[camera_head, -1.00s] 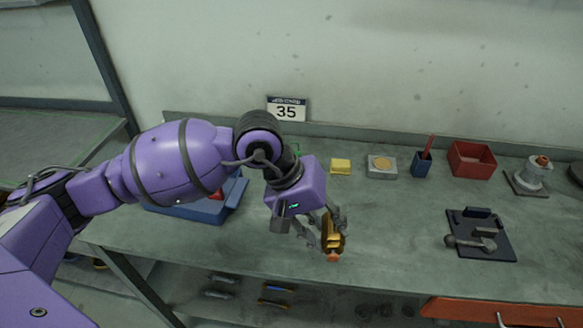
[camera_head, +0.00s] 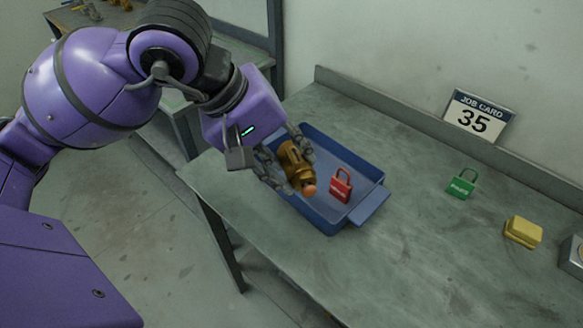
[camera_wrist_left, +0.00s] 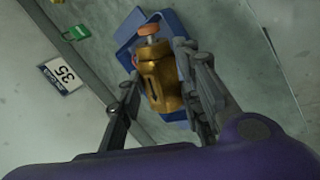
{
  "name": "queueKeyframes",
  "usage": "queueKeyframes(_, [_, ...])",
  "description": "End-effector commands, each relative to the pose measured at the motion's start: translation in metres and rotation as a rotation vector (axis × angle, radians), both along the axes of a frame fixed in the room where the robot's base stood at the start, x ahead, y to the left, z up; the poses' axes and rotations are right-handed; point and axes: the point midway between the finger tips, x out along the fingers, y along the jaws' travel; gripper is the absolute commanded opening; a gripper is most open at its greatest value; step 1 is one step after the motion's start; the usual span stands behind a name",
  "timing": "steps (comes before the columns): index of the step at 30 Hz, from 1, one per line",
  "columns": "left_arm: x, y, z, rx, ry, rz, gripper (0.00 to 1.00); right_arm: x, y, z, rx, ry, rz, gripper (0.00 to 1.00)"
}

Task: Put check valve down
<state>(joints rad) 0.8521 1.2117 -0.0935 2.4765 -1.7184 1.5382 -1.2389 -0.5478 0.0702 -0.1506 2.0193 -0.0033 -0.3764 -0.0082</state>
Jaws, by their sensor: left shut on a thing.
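The check valve (camera_head: 293,163) is a brass-coloured body with an orange-pink end. My left gripper (camera_head: 287,165) is shut on it and holds it tilted over the left part of the blue tray (camera_head: 362,210). In the left wrist view the valve (camera_wrist_left: 160,80) sits between the two fingers of the gripper (camera_wrist_left: 160,92), with the blue tray (camera_wrist_left: 125,33) behind it. I cannot tell exactly how high the valve is above the tray floor. My right gripper is in neither view.
A red padlock (camera_head: 341,187) stands in the tray, right of the valve. On the bench (camera_head: 400,260) are a green padlock (camera_head: 461,184), a yellow block (camera_head: 523,232) and a job card (camera_head: 477,116) marked 35. The bench's front middle is clear.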

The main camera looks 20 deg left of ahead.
Motion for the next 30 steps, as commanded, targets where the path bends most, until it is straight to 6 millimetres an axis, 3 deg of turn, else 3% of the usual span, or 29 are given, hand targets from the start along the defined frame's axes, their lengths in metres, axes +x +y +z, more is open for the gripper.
queueKeyframes(5, [0.008,0.004,-0.005,-0.002,0.002,0.055,0.00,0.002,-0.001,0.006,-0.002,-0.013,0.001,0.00])
queueKeyframes(16, [0.089,0.028,-0.042,-0.003,0.003,0.058,0.00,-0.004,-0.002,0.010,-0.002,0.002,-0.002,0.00])
queueKeyframes(21, [0.112,0.035,-0.076,-0.004,0.004,0.056,0.00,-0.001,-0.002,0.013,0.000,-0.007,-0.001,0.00])
queueKeyframes(30, [0.130,0.040,-0.098,-0.001,0.000,0.052,0.00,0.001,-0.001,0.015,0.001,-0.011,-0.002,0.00])
